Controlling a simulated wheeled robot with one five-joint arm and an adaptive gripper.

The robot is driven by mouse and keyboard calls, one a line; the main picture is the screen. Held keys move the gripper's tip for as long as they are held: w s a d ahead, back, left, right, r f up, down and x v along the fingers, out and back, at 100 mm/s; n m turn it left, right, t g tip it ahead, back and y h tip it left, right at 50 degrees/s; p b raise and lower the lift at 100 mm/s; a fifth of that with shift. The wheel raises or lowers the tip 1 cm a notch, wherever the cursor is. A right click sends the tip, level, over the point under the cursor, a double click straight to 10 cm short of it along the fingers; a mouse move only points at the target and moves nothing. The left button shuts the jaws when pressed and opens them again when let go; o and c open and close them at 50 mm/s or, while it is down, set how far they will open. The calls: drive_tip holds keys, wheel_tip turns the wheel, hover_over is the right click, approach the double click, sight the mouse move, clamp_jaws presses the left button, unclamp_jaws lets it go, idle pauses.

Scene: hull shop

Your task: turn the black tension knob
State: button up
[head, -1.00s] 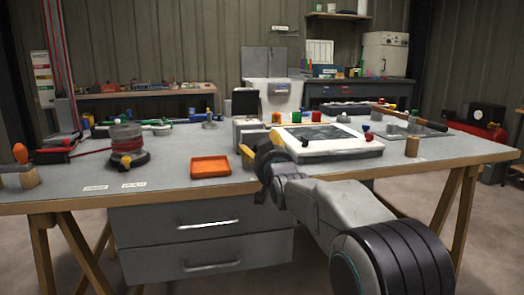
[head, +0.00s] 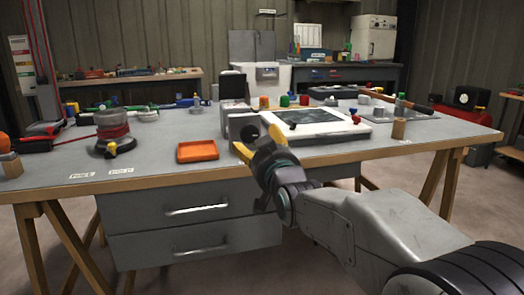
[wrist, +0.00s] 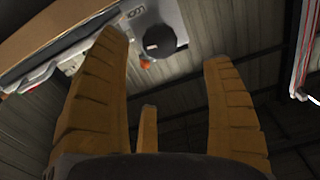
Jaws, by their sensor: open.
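In the wrist view, a round black knob (wrist: 160,40) with a small pale mark sits on a light grey housing (wrist: 180,14). It lies beyond and between the tips of my gripper (wrist: 163,50), with a gap on both sides. My yellow fingers are spread wide with nothing between them. In the head view, my gripper (head: 257,138) is at the table's front side, by the grey box (head: 238,118) with a dark upright panel. The fingers partly cover that area, and I cannot clearly make out the knob there.
An orange tray (head: 198,151) lies left of my gripper. A white-framed panel (head: 345,137) lies right of it. A dark spool with red cord (head: 113,130) stands further left. A wooden block (head: 398,128) stands at right. Drawers (head: 190,200) hang under the table.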

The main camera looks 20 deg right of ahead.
drive_tip(key=shift+s, duration=0.85)
drive_tip(key=s+r+g+p, duration=0.5)
drive_tip(key=s+p, duration=0.5)
drive_tip(key=p, duration=0.4)
drive_tip(key=s+r+n+g+p, duration=0.1)
drive_tip(key=s+r+g+p, duration=0.3)
drive_tip(key=s+p, duration=0.7)
drive_tip(key=s+r+g+p, duration=0.5)
drive_tip(key=s+r+p, duration=0.3)
drive_tip(key=p, duration=0.9)
drive_tip(key=shift+s+n+g, duration=0.3)
drive_tip(key=shift+s, duration=1.35)
